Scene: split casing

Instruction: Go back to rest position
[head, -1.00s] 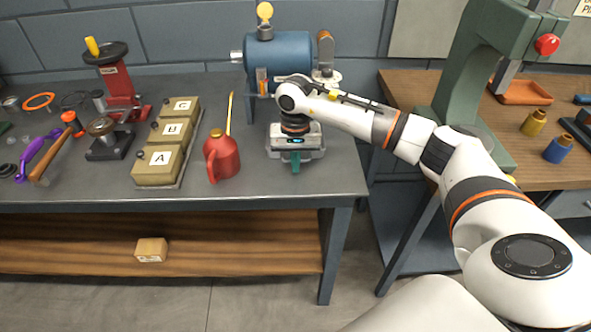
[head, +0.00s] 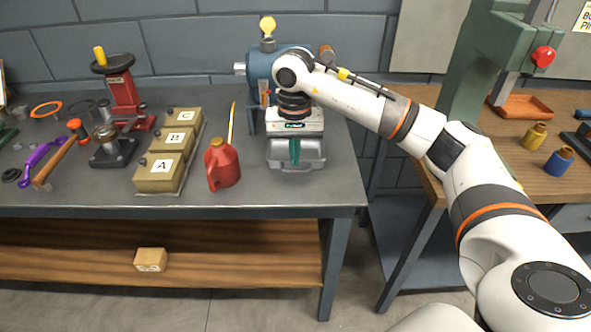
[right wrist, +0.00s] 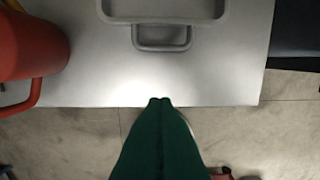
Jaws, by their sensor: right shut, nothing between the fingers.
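My right gripper (head: 294,160) has green fingers and points down over the grey workbench (head: 245,192). In the right wrist view its fingers (right wrist: 160,102) are pressed together with nothing between them. A grey metal tray (head: 310,160) with a front handle sits on the bench below and behind the fingers. In the right wrist view the tray (right wrist: 110,12) shows at the top, apart from the fingertips. My left gripper is not in view.
A red oil can (head: 222,165) stands left of the gripper. Boxes marked A, B and C (head: 158,172) are further left. A blue cylindrical machine (head: 262,66) stands behind my wrist. A wooden-topped table (head: 520,172) with a green press (head: 470,80) is to the right.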

